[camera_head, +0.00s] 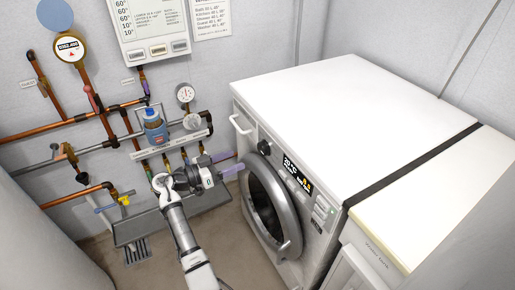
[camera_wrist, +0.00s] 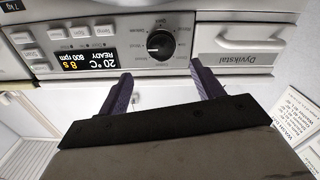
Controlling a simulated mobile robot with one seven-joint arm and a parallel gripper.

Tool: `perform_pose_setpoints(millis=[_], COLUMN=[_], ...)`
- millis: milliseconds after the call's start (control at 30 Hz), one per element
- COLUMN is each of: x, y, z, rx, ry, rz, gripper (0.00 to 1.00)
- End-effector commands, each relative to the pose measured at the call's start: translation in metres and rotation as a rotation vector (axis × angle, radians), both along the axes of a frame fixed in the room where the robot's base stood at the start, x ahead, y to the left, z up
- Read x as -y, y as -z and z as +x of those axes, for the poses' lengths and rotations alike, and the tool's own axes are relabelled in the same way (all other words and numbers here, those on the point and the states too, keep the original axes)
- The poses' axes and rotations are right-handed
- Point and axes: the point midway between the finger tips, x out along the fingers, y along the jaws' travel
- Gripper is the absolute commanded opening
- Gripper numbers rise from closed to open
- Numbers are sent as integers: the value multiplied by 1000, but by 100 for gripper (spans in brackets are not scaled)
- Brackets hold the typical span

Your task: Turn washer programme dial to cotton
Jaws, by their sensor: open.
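The washer (camera_head: 335,95) stands to the right of my arm in the head view. Its programme dial (camera_head: 263,147) is a round black knob on the front panel, left of the display. In the wrist view, which is upside down, the dial (camera_wrist: 161,44) shows a white pointer mark toward the picture's left. The small labels around it are too blurred to read surely. My gripper (camera_wrist: 162,82) is open and empty, its purple fingers spread wider than the dial and apart from it. In the head view my gripper (camera_head: 233,163) is left of the panel.
The display (camera_wrist: 87,60) reads 20 °C, READY, 800 rpm. The detergent drawer (camera_wrist: 240,42) is beside the dial. The round door (camera_head: 272,205) is below the panel.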

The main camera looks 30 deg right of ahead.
Motion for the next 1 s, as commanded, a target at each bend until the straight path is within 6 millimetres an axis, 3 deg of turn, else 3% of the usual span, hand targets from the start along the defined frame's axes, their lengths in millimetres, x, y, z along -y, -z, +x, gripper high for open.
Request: perform_pose_setpoints(millis=[200, 433, 633, 900, 1000], x=[49, 86, 99, 100, 100], y=[-3, -2, -1, 0, 0], z=[-4, -5, -5, -5, -5], rx=[-1, -1, -1, 0, 0], ry=[2, -2, -4, -5, -5], rz=[2, 1, 2, 2, 1], gripper=[66, 66, 66, 66, 55])
